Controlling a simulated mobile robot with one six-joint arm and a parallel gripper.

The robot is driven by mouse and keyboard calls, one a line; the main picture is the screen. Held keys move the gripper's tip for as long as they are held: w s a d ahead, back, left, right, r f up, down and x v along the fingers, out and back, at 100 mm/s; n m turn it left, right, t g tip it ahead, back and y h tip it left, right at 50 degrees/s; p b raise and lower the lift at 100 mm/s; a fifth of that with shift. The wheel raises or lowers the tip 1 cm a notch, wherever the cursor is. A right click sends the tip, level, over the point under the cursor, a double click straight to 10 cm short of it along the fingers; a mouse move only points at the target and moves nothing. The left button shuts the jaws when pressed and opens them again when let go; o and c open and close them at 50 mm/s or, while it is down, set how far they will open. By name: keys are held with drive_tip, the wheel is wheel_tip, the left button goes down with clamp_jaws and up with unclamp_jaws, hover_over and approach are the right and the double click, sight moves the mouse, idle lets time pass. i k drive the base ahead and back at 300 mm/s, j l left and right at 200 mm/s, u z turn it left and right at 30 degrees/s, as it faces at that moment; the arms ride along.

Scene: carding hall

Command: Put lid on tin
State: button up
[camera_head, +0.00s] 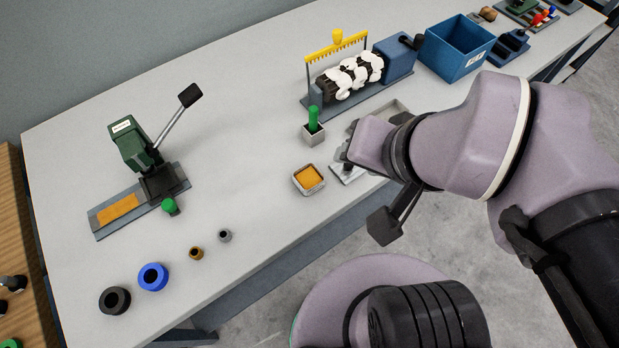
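An open square tin (308,179) with a pale metal rim and orange contents stands on the grey table near its front edge. Just right of it, a flat silvery plate (341,177) that looks like the lid lies on or close to the table, with a dark knob-like part on top, partly hidden by my arm. My gripper (345,160) is pointed down at this plate, right of the tin. Its fingers are mostly hidden behind my wrist, so I cannot tell whether they are open or shut on the knob.
A pale tray (398,106) is partly behind my arm. The carding drum machine (350,77) and blue bin (457,47) are farther back. A green lever press (130,143) stands left; the table between is clear.

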sight(347, 173)
drive_tip(key=l+u, duration=0.2)
drive_tip(key=u, duration=0.2)
drive_tip(key=l+u, duration=0.2)
drive_tip(key=u, duration=0.2)
drive_tip(key=l+u, duration=0.2)
drive_tip(key=u, duration=0.25)
drive_tip(key=l+u, duration=0.2)
drive_tip(key=u, duration=0.2)
drive_tip(key=k+l+u, duration=0.1)
drive_tip(key=u, duration=0.3)
